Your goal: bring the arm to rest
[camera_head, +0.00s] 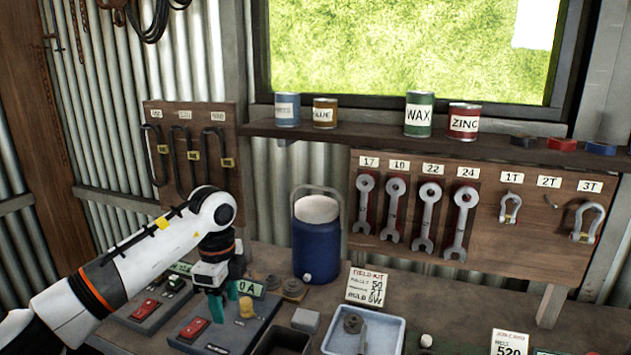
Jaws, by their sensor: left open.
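My left arm (150,250) comes in from the left, bent at a white joint, with its wrist pointing down. I cannot tell whether the fingertips touch the panel. My right gripper is not in view.
A blue jug (316,245) stands behind the gripper. A pale tray (390,335) holds small parts to the right. Wrenches (394,210) hang on a wooden board. A field-kit card (367,288) stands upright.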

